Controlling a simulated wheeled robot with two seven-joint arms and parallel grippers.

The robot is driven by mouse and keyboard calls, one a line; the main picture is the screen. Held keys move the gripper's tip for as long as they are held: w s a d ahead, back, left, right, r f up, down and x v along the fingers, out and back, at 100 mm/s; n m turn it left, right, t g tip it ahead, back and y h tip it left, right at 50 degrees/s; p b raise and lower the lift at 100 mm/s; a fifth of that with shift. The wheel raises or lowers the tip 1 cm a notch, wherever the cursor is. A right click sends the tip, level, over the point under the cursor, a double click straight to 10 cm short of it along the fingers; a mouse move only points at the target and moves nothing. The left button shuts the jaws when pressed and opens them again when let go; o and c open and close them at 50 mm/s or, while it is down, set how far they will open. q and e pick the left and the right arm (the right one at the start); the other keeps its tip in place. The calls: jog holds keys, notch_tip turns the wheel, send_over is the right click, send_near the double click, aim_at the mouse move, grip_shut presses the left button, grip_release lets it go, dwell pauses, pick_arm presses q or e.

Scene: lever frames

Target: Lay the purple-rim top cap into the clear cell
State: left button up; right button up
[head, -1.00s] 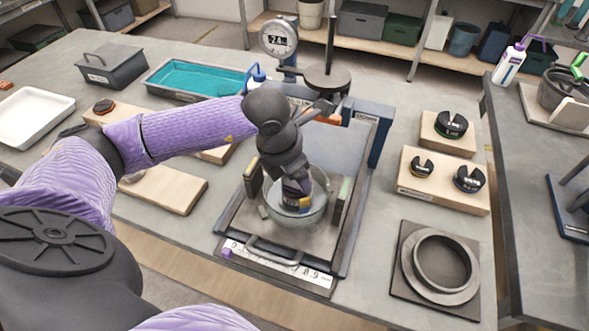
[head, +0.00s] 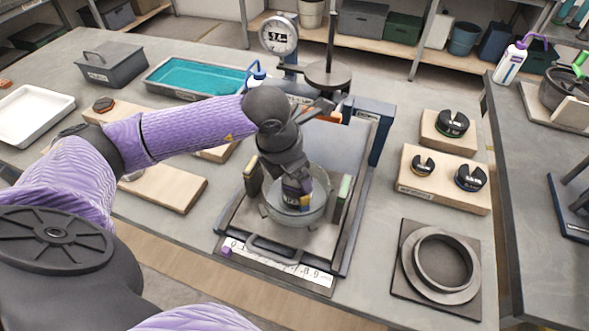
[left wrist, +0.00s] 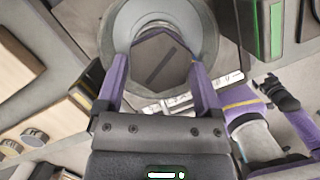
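The clear cell (head: 322,207) is a round see-through bowl on a grey tray in the middle of the table. It shows as a pale ring in the left wrist view (left wrist: 108,38). My left gripper (head: 300,203) points down into it. In the left wrist view its two purple fingers (left wrist: 158,62) sit against opposite sides of a dark grey, six-sided piece with a dark slot, which I take for the top cap (left wrist: 152,48). The cap appears within the ring of the cell. My right gripper is not visible.
An olive block (head: 253,172) and a green-faced block (head: 345,188) flank the cell closely. A dial gauge (head: 279,36) and a round plate (head: 327,75) stand behind. Slotted weights (head: 470,178) on wooden blocks and a grey ring (head: 410,268) are to the right.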

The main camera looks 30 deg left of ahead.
pick_arm(q)
jog(key=shift+o, duration=0.6)
jog(key=p+v, duration=0.2)
jog(key=v, duration=0.8)
